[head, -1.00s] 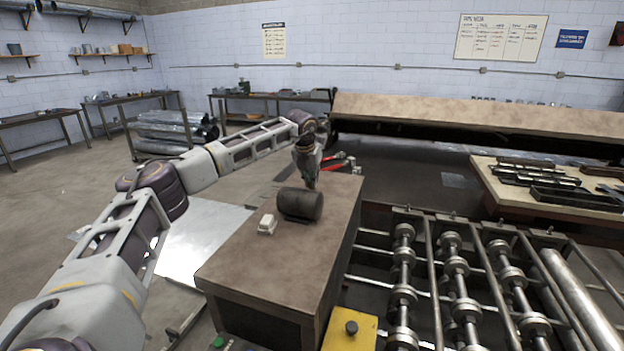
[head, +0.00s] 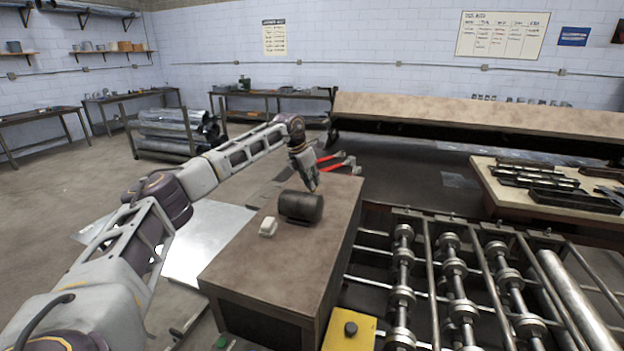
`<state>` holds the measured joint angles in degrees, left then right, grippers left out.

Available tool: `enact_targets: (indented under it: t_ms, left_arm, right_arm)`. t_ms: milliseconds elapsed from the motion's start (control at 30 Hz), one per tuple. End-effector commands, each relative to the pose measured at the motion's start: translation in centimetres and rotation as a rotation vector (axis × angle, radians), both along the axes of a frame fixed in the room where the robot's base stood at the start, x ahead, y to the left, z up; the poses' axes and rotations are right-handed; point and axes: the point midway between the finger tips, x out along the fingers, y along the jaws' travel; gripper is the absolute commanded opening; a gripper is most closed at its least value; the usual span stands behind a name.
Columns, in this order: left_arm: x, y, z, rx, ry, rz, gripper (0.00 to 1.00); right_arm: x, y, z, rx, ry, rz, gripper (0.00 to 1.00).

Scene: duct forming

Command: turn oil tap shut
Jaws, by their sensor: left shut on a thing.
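A dark cylindrical oil container (head: 300,207) lies on its side on the brown-topped bench (head: 270,262). My left gripper (head: 313,187) comes down from behind, its fingertips at the container's upper far edge. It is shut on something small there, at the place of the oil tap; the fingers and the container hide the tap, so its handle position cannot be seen. The gripper leans, with its wrist to the left of its tips. My right gripper is not in view.
A small white block (head: 268,227) sits left of the container. Red-handled snips (head: 340,163) lie at the bench's far end. Roller shafts (head: 455,285) stand to the right, a yellow box (head: 348,332) in front. The bench's near top is clear.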

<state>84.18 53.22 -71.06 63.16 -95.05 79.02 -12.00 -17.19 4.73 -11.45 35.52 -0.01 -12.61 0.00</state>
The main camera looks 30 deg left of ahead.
Motion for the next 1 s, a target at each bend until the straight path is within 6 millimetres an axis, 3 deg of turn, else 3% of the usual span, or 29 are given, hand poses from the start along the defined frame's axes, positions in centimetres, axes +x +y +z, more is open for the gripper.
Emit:
enact_targets:
  t_ms: [400,1000]
  left_arm:
    - [0.1,0.1,0.1,-0.002,0.002,-0.246,0.0]
    - [0.2,0.2,0.0,-0.001,0.001,-0.584,0.0]
  right_arm:
    - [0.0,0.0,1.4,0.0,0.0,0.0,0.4]
    - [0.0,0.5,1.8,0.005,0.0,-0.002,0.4]
